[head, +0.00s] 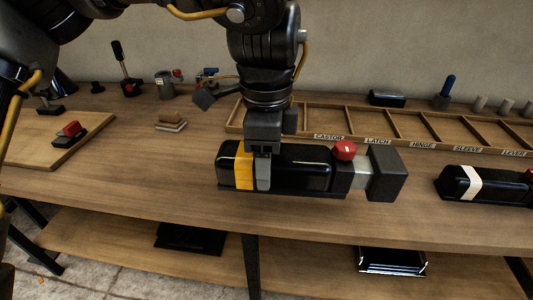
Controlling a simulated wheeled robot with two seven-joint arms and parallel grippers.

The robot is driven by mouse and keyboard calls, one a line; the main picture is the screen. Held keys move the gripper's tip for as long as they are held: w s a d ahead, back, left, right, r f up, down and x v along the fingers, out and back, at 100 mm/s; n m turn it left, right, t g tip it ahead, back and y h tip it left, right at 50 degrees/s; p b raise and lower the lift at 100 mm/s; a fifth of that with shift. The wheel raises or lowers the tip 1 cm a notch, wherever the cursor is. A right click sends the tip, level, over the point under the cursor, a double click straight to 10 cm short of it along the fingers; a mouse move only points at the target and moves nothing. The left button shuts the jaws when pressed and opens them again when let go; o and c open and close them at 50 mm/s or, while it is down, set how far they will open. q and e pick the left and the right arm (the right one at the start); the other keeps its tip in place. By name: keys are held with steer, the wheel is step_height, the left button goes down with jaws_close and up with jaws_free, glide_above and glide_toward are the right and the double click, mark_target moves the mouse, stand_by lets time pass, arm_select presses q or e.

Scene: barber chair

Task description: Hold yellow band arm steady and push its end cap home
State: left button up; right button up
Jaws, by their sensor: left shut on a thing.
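The yellow band arm (300,165) is a black padded bar lying along the front of the wooden bench. Its yellow band (244,165) is near its left end. My left gripper (263,172) comes down from above and is shut on the arm just right of the band. A red knob (344,150) sits on top near the right end. The black block-shaped end cap (386,173) is at the far right, with a pale grey section (360,173) showing between it and the arm body. My right gripper is not in view.
A second black arm with a white band (470,182) lies to the right. Behind is a wooden tray (400,125) with labelled compartments. A board (55,150) with a red-and-black part is at the left. A lower shelf runs under the bench.

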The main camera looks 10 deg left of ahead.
arm_select(q)
steer(key=shift+s+r, duration=0.2)
steer(key=shift+s, duration=0.2)
steer(key=shift+w+a+f+p, duration=0.25)
steer(key=shift+w+f, duration=1.75)
steer(key=shift+w, duration=0.35)
steer(key=shift+w+a+f+p, duration=0.3)
steer(key=shift+w+f, duration=1.65)
steer(key=shift+w, duration=0.35)
steer(key=shift+w+a+f+p, duration=0.25)
steer(key=shift+w+f, duration=1.75)
steer(key=shift+w, duration=0.35)
steer(key=shift+f+b, duration=0.3)
steer(key=shift+f, duration=0.35)
